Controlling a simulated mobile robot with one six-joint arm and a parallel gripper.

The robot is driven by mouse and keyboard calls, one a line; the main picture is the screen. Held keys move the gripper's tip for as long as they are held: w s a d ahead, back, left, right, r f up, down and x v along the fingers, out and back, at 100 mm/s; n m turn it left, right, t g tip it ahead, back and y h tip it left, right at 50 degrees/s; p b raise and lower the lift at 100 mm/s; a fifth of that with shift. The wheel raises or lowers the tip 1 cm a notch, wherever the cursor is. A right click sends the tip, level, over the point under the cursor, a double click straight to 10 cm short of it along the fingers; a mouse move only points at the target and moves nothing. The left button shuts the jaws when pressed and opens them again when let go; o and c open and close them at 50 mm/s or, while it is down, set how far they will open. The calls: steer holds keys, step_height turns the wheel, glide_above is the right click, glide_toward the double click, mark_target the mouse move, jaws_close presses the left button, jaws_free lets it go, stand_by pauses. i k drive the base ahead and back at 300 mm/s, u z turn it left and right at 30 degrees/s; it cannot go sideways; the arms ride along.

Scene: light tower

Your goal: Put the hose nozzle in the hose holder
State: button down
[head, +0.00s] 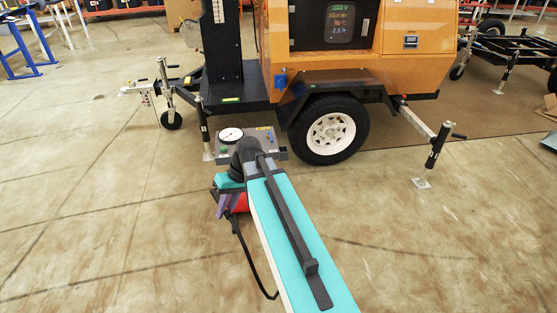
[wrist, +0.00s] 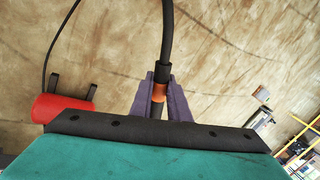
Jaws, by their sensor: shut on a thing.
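The hose nozzle (wrist: 159,92), black with an orange band, is between the purple fingers of my gripper (wrist: 158,96) in the wrist view. My gripper is shut on it. A thick black hose (wrist: 167,35) runs from it to the top edge. In the head view, my gripper (head: 222,205) shows low at the left of my teal arm, in front of the trailer. The nozzle is hidden or too small to tell there. I cannot make out the hose holder in either view.
A grey box with a round gauge (head: 268,139) lies just beyond my arm. Behind it stands the yellow light tower trailer (head: 420,75), with a white-rimmed wheel (head: 331,134) and support legs. A red part (wrist: 65,106) is left of my gripper. The front floor is clear.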

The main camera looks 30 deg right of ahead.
mark_target(282, 158)
steer(key=z, duration=0.05)
steer(key=i, duration=1)
steer(key=u, duration=0.05)
